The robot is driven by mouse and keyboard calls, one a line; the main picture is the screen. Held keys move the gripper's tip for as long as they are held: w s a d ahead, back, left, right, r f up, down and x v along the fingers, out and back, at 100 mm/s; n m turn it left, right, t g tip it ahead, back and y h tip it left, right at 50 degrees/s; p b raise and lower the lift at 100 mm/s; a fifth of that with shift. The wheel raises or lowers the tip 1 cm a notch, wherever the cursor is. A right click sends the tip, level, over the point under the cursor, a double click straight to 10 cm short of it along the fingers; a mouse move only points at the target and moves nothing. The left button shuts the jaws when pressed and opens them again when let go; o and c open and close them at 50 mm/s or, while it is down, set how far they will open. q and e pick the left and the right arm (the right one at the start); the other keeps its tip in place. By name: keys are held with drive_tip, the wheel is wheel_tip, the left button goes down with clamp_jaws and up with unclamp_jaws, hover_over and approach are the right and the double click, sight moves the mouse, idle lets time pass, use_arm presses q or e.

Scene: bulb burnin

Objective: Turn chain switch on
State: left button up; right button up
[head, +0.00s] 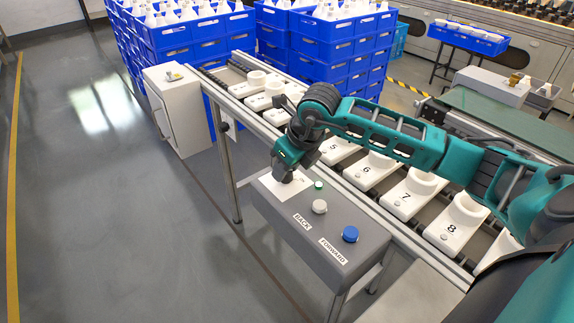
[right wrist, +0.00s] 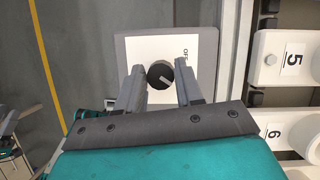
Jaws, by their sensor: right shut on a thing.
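The chain switch is a round black knob (right wrist: 160,74) with a pale pointer mark, on a white plate (right wrist: 195,50) with an OFF label beside the knob. The plate sits on the far end of the grey control box (head: 335,255). My right gripper (right wrist: 159,78) has its fingers on either side of the knob and is shut on it. In the head view the right gripper (head: 283,174) hides the knob, and only part of the white plate (head: 290,187) shows. My left gripper is not in view.
The box also carries a small green lamp (head: 319,185), a white BACK button (head: 320,206) and a blue FORWARD button (head: 350,234). Numbered white carriers (head: 405,193) line the conveyor behind it. Blue crates (head: 330,45) stand beyond. The floor at left is clear.

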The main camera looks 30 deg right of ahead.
drive_tip(key=o, duration=1)
drive_tip(key=shift+r, duration=0.1)
drive_tip(key=p+v, duration=0.1)
drive_tip(key=v, duration=1.2)
